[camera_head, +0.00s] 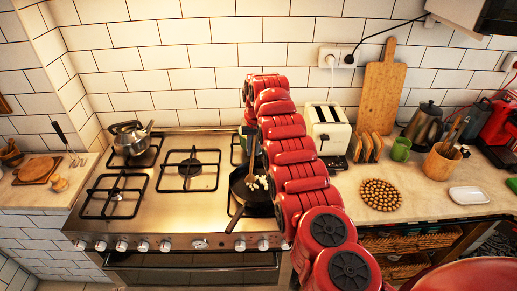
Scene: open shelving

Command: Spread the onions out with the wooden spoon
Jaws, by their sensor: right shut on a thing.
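A dark frying pan (241,190) sits on the front right burner of the steel stove, its handle pointing toward me. Small white onion pieces (263,183) lie in it; my red right arm hides the pan's right part. My right gripper (251,133) is small and partly hidden behind that arm, above the pan. It is shut on the wooden spoon (251,171), which points steeply down into the pan beside the onions. Whether the spoon touches the pan bottom is unclear. My left gripper is not in view.
A kettle (131,138) stands on the back left burner. Right of my arm, the counter holds a toaster (328,131), a cutting board (379,88), a green mug (401,149), a round beaded mat (380,195) and a utensil pot (441,163). The stove's left front is clear.

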